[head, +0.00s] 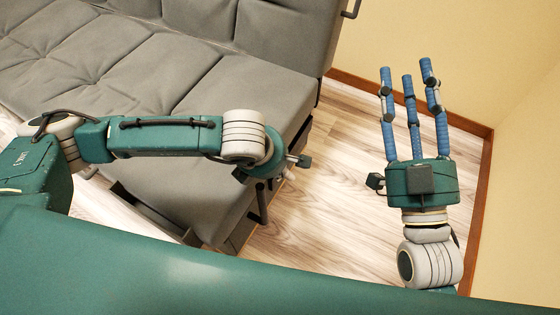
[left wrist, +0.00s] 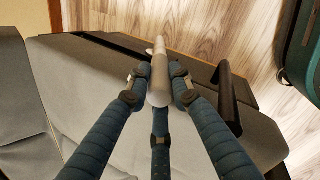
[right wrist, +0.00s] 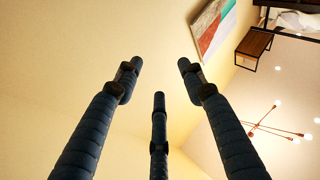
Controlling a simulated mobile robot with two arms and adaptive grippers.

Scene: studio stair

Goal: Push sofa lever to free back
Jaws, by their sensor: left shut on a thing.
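The grey sofa (head: 195,80) fills the left of the head view, its back (head: 280,30) at the top. In the left wrist view, a pale round-ended lever (left wrist: 159,85) stands out from the sofa's dark side. My left gripper (left wrist: 158,98) is shut on this lever, with fingers on both sides of it. In the head view its fingers are hidden beneath my left wrist, at the sofa's right end. My right gripper (head: 408,80) is open and empty, its blue fingers spread above the floor, clear of the sofa.
A black bar handle (left wrist: 228,95) is on the sofa's side, right of the lever; it also shows in the head view (head: 262,205). Bare wood floor (head: 330,190) lies between sofa and right wall. In the right wrist view are a picture (right wrist: 212,28) and a small table (right wrist: 254,45).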

